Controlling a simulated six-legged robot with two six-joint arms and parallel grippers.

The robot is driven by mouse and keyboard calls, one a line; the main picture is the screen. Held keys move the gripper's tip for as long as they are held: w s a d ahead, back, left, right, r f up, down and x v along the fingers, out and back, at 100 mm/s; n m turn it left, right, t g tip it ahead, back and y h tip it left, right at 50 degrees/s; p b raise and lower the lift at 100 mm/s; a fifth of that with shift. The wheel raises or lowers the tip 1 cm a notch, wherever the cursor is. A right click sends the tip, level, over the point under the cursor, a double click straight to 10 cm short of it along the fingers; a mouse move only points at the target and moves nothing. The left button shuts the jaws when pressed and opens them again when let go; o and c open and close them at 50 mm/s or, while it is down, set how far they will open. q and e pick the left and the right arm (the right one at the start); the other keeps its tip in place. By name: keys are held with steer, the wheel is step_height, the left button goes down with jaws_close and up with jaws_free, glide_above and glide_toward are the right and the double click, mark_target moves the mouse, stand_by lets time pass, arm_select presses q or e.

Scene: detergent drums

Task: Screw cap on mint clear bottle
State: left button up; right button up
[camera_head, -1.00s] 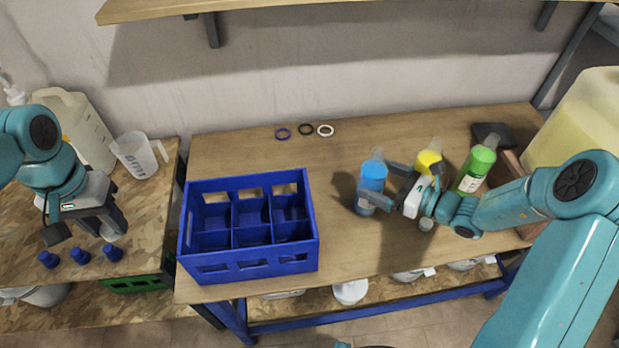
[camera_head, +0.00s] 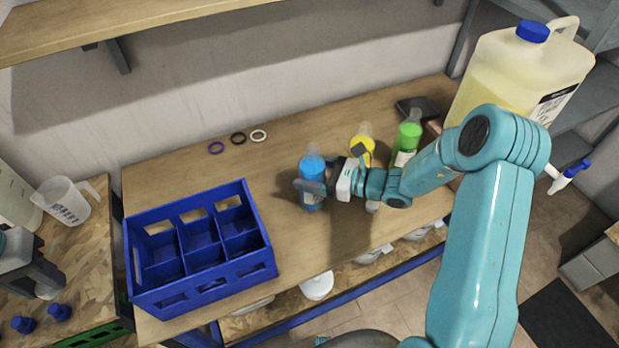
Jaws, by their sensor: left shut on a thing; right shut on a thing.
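A bottle with blue liquid and a clear top (camera_head: 312,163) stands upright on the table right of the crate. My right gripper (camera_head: 311,190) is shut on its body from the right. Behind my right wrist stand a yellow bottle (camera_head: 366,143) and a green bottle (camera_head: 406,143), both with clear tops. I cannot tell which bottle is the mint clear one. My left gripper (camera_head: 47,282) is at the left edge, over the side table, partly out of frame. It is shut on a small whitish thing (camera_head: 48,292), perhaps a cap, mostly hidden.
A blue divided crate (camera_head: 260,222) stands empty left of the bottles. Blue caps (camera_head: 60,311) lie on the side table near a measuring jug (camera_head: 66,202). Purple (camera_head: 216,148), black (camera_head: 238,139) and white (camera_head: 259,135) rings lie at the back. A large jug (camera_head: 515,75) stands right.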

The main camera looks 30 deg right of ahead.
arm_select(q)
steer(key=shift+f, duration=0.1)
arm_select(e)
steer(key=shift+r, duration=0.1)
